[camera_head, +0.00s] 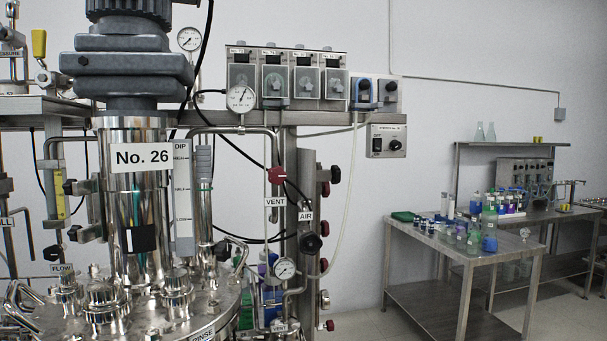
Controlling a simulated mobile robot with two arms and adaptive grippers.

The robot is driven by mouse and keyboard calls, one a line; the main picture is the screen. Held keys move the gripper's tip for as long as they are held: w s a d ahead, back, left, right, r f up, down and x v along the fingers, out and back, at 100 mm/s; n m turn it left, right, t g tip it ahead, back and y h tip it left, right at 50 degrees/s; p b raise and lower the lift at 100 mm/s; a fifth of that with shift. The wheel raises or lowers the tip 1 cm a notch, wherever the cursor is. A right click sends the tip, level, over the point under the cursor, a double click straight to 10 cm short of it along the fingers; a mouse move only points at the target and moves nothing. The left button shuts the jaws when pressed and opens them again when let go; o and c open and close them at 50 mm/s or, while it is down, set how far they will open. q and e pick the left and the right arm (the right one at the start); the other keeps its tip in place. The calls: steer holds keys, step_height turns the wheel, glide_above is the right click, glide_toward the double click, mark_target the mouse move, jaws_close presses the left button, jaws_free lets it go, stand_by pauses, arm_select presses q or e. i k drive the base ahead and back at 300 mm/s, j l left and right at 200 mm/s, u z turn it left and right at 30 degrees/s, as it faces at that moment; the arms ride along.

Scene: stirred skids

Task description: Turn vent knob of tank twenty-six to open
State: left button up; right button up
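Tank twenty-six (134,220) is a shiny steel vessel on the left, with a "No. 26" label (141,157) on its upright cylinder. The vent knob (277,175) is a dark red knob on the pipework right of the cylinder. A white "VENT" tag (275,202) sits just below it. I cannot tell from its round shape whether it is open or closed. Neither of my grippers is in view, and nothing is seen touching the knob.
An "AIR" tag (305,216) and black knob (310,242) sit close to the lower right. Pressure gauges (241,98) and black hoses crowd the pipes. A bench (440,240) with bottles stands at right. Floor between skid and bench is clear.

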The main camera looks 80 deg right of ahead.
mark_target(276, 176)
steer(key=k+l+z, duration=0.1)
steer(key=l+z, duration=0.3)
steer(key=k+l+z, duration=0.1)
steer(key=z, duration=0.3)
steer(key=l+z, duration=0.6)
steer(key=l, duration=1.1)
